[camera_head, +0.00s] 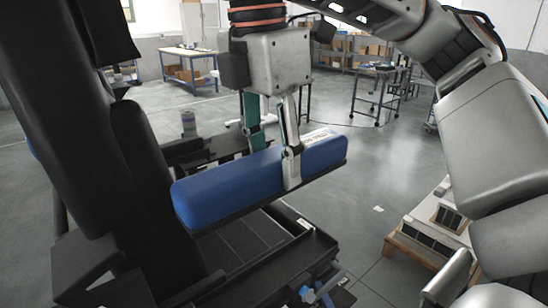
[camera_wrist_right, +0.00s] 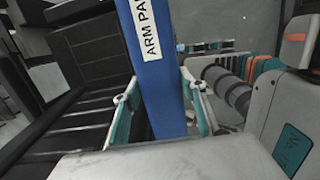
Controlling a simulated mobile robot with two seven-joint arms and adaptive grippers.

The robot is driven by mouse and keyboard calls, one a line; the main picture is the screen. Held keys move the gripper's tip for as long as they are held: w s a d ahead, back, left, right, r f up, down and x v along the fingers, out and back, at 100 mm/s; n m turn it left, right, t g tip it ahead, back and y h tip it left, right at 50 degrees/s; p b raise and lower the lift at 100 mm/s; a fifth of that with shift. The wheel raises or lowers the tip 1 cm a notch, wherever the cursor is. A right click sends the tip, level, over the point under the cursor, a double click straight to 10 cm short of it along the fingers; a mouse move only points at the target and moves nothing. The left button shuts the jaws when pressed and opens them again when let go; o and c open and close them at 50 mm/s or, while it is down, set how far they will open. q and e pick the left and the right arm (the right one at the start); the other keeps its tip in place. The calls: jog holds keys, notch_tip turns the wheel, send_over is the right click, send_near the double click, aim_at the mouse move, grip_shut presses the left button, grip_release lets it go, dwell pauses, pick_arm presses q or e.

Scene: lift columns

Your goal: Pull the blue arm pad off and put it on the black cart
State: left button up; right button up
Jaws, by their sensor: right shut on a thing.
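The blue arm pad (camera_head: 225,190) is a long rounded block with a dark underside and a white label, held level in the head view. In the wrist view the pad (camera_wrist_right: 168,95) runs upright between the fingers, its label reading "ARM PA". My right gripper (camera_head: 272,165) comes down from above and is shut across the pad, one finger on each long side. Its fingers (camera_wrist_right: 160,112) also show in the wrist view. A low black structure with a ribbed top (camera_head: 245,240) lies below the pad; I cannot tell whether it is the black cart. My left gripper is not in view.
A tall black padded column (camera_head: 140,170) stands close to the pad's left end. A wooden pallet with boxes (camera_head: 430,235) lies at the right. A workbench (camera_head: 190,52) and a wheeled table (camera_head: 378,70) stand farther back. The grey floor right of the pad is mostly clear.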

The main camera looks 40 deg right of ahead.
aim_at(276, 153)
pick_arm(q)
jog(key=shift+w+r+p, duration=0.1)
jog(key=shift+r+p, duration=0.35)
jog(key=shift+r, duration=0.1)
pick_arm(e)
jog(key=shift+r, duration=0.5)
jog(key=shift+r+p, duration=0.95)
jog(key=shift+r, duration=0.1)
jog(key=shift+r+p, duration=1.35)
jog(key=shift+r, duration=0.1)
jog(key=shift+r+p, duration=0.65)
jog(key=shift+r, duration=0.25)
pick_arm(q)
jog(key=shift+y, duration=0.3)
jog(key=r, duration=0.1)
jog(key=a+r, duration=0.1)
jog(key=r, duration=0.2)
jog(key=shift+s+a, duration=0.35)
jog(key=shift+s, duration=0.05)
pick_arm(e)
jog(key=shift+f, duration=0.1)
